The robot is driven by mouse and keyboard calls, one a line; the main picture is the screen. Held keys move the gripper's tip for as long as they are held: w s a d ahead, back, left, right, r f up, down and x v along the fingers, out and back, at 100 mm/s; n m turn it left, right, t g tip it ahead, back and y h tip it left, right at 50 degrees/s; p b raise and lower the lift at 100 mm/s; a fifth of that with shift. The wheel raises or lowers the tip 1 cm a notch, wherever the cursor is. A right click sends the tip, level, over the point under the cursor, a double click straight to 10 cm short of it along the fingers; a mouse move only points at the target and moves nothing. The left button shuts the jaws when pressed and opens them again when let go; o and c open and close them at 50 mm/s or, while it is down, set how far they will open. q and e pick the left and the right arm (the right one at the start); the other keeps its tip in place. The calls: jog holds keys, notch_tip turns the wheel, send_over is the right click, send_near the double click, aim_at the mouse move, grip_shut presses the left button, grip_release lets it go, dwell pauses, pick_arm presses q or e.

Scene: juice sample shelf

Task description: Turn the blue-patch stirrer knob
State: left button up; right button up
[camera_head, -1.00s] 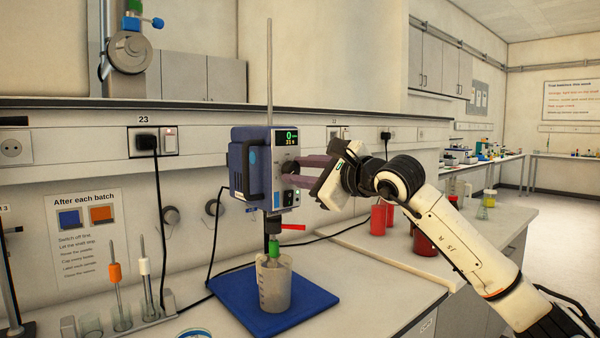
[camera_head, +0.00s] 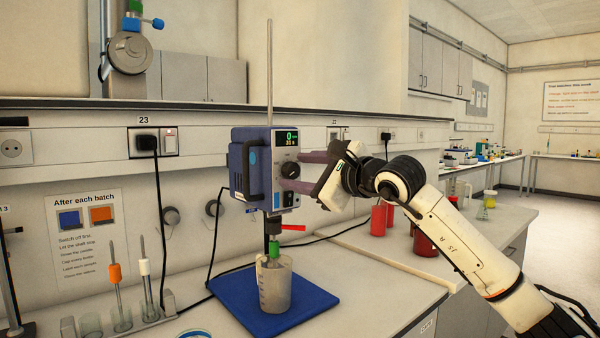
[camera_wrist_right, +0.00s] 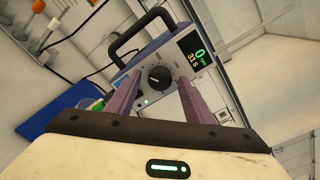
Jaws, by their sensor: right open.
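The blue and grey stirrer (camera_head: 239,168) hangs on a thin upright rod, with a round blue patch (camera_head: 252,158) on its side. Its black round knob (camera_head: 289,170) is on the front panel, below a lit display. The knob also shows in the right wrist view (camera_wrist_right: 159,78), its pointer line near the top left. My right gripper (camera_head: 294,171) is open at the front panel. In the right wrist view its two purple fingers (camera_wrist_right: 160,82) stand on either side of the knob, with a visible gap to it. My left gripper is not in view.
Below the stirrer, a beaker (camera_head: 273,283) stands on a blue base plate (camera_head: 235,309). A red lever (camera_head: 292,228) sticks out under the stirrer. A rack of tubes (camera_head: 120,320) is at the left; red containers (camera_head: 379,219) stand behind my right arm. A black cable crosses the bench.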

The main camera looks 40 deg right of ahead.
jog(key=shift+s+d, duration=0.1)
jog(key=shift+s, duration=0.3)
pick_arm(q)
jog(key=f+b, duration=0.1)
jog(key=b, duration=0.1)
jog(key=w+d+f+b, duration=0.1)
jog(key=b, duration=0.1)
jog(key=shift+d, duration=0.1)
pick_arm(e)
jog(key=s, duration=0.9)
jog(key=shift+s+d+r, duration=0.2)
jog(key=shift+d+r, duration=0.1)
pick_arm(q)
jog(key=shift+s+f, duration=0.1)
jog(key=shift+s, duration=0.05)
